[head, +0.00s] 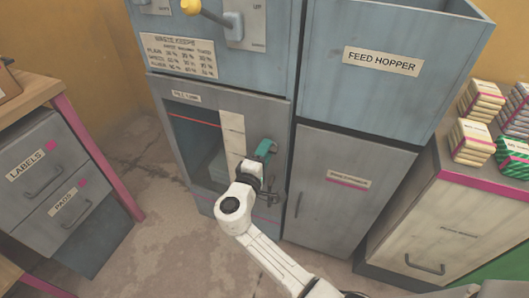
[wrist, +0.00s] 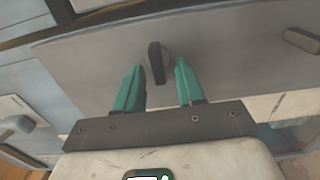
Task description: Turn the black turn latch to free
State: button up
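The black turn latch (wrist: 154,60) is a dark upright bar on a grey panel in the wrist view. My gripper (wrist: 159,67) is open, with its two teal fingers apart. The latch shows in the gap between the fingertips, nearer the left one. I cannot tell whether the fingertips reach around it or stop short of the panel. In the head view my gripper (head: 267,147) is at the right side of the tall grey cabinet door (head: 195,98), and the latch is hidden behind the gripper.
A dark bar handle (wrist: 302,40) is on the same panel to the right in the wrist view. The feed hopper (head: 385,75) and a closed grey door (head: 345,190) stand to the right. A drawer unit (head: 45,165) stands left, with bare floor between.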

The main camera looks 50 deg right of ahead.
jog(key=v, duration=1)
jog(key=shift+a+p, duration=0.35)
jog(key=shift+p, duration=0.05)
jog(key=shift+s, duration=0.1)
dwell(0.8)
